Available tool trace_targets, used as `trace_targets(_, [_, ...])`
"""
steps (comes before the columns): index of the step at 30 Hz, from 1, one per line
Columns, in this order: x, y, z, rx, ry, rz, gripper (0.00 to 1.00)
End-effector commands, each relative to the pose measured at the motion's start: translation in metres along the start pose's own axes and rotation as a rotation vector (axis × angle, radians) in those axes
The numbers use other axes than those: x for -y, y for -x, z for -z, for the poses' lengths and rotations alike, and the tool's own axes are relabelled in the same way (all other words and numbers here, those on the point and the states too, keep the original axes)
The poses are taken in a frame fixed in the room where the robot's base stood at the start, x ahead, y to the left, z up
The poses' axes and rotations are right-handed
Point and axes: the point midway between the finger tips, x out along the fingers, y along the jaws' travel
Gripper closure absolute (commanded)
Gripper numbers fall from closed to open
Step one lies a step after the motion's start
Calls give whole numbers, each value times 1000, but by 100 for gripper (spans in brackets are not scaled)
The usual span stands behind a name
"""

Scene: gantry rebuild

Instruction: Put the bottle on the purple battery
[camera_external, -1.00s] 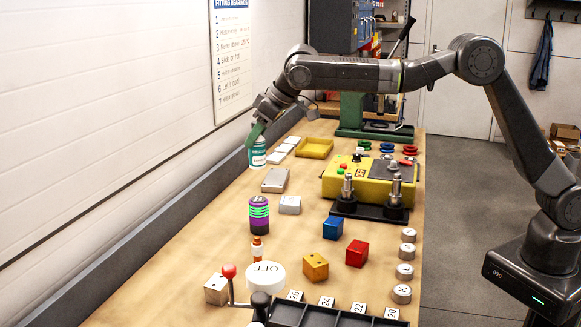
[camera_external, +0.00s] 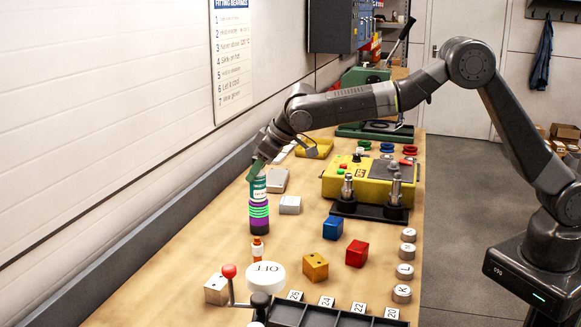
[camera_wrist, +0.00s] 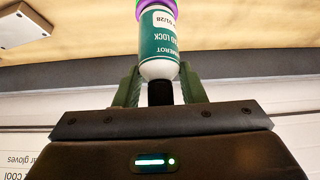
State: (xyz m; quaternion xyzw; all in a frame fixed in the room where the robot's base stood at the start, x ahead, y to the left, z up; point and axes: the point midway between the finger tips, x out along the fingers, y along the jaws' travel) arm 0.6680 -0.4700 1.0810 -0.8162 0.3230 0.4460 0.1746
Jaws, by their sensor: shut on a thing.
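The bottle (camera_external: 258,189), teal with a white band, is upright in my gripper (camera_external: 262,167). The purple battery (camera_external: 259,214), dark with purple and bright green bands, stands upright on the bench. In the external view the bottle's lower end meets the battery's top edge in line; I cannot tell whether they touch. In the wrist view the green fingers of my gripper (camera_wrist: 158,75) are on both sides of the bottle (camera_wrist: 160,42), near its end. The battery's purple rim (camera_wrist: 152,4) shows just beyond the bottle's other end.
A small orange-and-white bottle (camera_external: 257,250) stands just in front of the battery. A grey box (camera_external: 290,205) is to its right, and another (camera_external: 276,181) lies behind. Blue (camera_external: 333,228), red (camera_external: 357,253) and yellow (camera_external: 315,267) blocks sit to the right. The wall edge runs along the left.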

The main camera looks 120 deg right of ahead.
Motion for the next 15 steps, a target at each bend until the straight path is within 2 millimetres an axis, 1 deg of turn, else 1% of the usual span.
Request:
trace_targets(1, [0, -1, -1, 0, 0, 0, 57])
trace_targets(3, [0, -1, 0, 1, 0, 0, 44])
trace_targets(4, [0, -1, 0, 1, 0, 0, 42])
trace_targets(11, [0, 0, 0, 0, 0, 0, 42])
trace_targets(15, [0, 5, 2, -1, 0, 0, 42])
